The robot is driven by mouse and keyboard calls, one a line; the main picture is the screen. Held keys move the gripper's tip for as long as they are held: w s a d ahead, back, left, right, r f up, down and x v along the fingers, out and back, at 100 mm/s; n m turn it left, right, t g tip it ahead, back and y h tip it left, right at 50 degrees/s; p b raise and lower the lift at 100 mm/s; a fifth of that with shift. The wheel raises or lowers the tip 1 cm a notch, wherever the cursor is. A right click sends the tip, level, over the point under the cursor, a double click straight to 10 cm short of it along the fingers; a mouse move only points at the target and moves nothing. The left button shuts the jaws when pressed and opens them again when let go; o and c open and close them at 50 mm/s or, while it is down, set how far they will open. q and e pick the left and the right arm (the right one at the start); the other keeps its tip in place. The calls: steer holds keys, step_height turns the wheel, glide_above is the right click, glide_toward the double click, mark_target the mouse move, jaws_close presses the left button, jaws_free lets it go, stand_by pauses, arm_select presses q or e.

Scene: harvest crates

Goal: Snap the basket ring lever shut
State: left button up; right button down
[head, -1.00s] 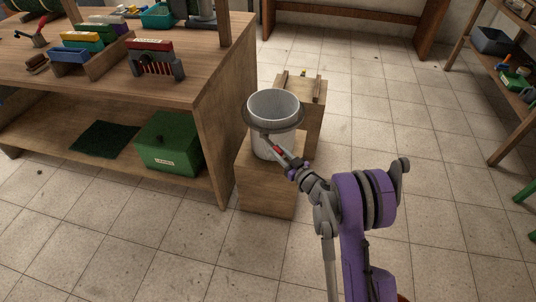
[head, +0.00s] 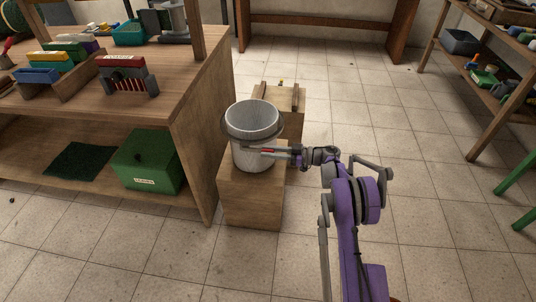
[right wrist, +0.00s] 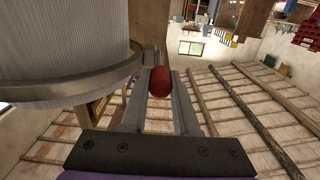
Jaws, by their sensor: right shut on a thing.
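The basket (head: 254,157) is a whitish round bucket standing upright on a wooden block. A grey ring (head: 228,135) goes around it below the rim; the ring also shows in the right wrist view (right wrist: 82,88). The lever's red grip (right wrist: 159,82) lies between the fingers of my right gripper (right wrist: 160,92), close to the ring. My right gripper (head: 266,151) reaches in from the right at the basket's front right side and is shut on the lever. I cannot tell how far the lever stands from the ring. My left gripper is out of view.
The wooden block (head: 250,204) stands beside a workbench (head: 195,85) with coloured bins on top. A green crate (head: 150,162) and a dark green mat (head: 82,161) lie on its lower shelf. Another wooden stand (head: 288,97) is behind the basket.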

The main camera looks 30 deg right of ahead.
steer(key=shift+w+d+r, duration=0.1)
stand_by(0.4)
steer(key=c, duration=0.7)
jaws_free()
steer(key=shift+o, duration=0.2)
steer(key=p+v, duration=0.1)
steer(key=v, duration=0.9)
steer(key=shift+s+d, duration=0.2)
steer(key=shift+d, duration=0.15)
